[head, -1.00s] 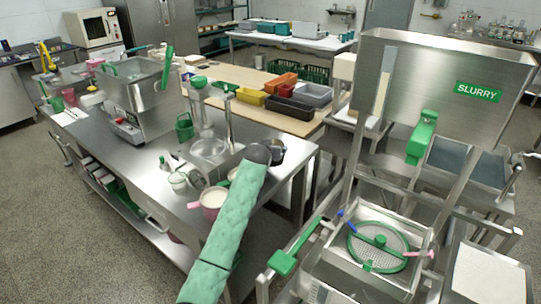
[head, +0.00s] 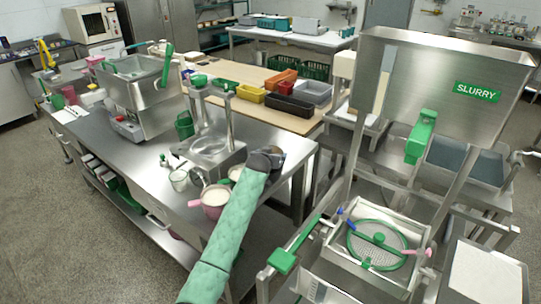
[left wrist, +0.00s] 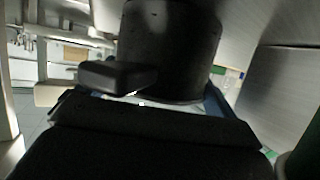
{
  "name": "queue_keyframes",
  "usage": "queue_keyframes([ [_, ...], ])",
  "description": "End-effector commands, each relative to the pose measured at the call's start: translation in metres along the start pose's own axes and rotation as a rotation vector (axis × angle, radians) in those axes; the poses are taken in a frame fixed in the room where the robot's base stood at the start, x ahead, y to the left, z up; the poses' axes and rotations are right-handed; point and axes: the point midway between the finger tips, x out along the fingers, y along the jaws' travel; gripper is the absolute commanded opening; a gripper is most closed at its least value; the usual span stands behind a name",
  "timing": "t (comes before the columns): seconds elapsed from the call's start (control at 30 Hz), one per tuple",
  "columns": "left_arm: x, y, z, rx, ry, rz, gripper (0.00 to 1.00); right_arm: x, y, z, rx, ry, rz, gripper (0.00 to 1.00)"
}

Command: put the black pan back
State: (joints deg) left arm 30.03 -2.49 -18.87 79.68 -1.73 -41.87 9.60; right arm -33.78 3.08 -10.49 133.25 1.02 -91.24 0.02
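The black pan (left wrist: 170,45) fills the upper middle of the left wrist view. Its short dark handle (left wrist: 118,76) sticks out toward the camera. In the head view the pan (head: 277,152) is a small dark shape at the right end of the steel bench, partly hidden by my left gripper (head: 264,161). In the left wrist view my left gripper (left wrist: 150,100) has its bluish fingers spread wide on either side, with the pan's lower part between or just beyond them. I see no grip on the handle. My right gripper is not in view.
A steel machine with a SLURRY hopper (head: 440,85) stands at the right. Coloured bins (head: 285,103) lie on the wooden table behind.

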Motion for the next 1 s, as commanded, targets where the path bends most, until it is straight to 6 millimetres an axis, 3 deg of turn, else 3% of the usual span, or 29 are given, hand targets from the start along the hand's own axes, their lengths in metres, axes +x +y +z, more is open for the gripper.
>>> queue_keyframes([
  [0.3, -0.001, 0.0, -0.003, 0.0, 0.001, 0.0, 1.0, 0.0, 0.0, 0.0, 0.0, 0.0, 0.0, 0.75],
  [0.43, -0.01, 0.0, -0.001, 0.0, 0.001, 0.0, 1.0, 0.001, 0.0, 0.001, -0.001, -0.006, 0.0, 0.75],
  [0.57, -0.029, 0.0, 0.0, 0.0, 0.001, 0.0, 1.0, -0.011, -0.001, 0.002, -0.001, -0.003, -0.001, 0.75],
  [0.73, -0.061, 0.0, 0.0, 0.0, 0.002, 0.0, 1.0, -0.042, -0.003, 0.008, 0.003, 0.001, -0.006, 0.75],
  [1.0, -0.105, 0.0, -0.001, 0.0, 0.001, 0.0, 1.0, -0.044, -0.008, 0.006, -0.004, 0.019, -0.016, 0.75],
])
